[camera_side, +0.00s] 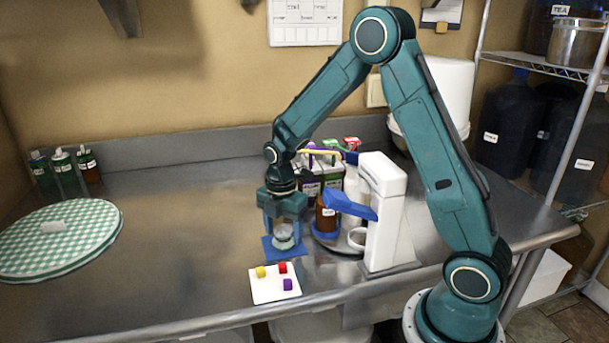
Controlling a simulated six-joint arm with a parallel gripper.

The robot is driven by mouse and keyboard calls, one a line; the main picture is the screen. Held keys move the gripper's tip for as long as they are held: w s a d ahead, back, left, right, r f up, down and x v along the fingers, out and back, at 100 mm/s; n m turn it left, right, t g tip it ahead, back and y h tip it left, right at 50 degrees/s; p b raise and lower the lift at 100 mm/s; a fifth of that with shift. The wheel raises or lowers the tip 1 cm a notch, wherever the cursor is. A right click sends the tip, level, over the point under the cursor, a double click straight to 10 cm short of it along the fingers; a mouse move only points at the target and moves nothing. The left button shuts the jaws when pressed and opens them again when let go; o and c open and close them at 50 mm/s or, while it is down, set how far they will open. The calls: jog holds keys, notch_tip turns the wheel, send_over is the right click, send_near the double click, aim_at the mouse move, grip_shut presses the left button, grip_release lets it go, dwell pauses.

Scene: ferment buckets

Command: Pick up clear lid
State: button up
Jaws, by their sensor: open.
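My gripper (285,229) points straight down over a blue square mat (271,252) near the front of the steel table. Its blue fingers are open, one on each side of a small clear round thing (285,239) on the mat, which looks like the clear lid or a small clear jar with it. The fingers partly cover it, and I cannot tell whether they touch it.
A white board (274,283) with red, yellow and purple pieces lies in front of the mat. A white stand (384,212) with a blue arm, a brown jar (326,215) and dark cartons are close on the right. A green checked round cloth (58,241) lies far left; the table between is clear.

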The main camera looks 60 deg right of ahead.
aim_at(283, 228)
jog(key=shift+f, duration=0.2)
jog(key=shift+c, duration=0.4)
jog(key=c, duration=1)
jog(key=shift+o, duration=0.2)
jog(key=shift+r, duration=0.1)
notch_tip(283, 228, up, 20)
dwell(0.4)
jog(key=s+d+f+m, duration=0.2)
jog(key=s+d+m, duration=0.5)
jog(key=d+m, duration=0.2)
jog(key=shift+d, duration=0.15)
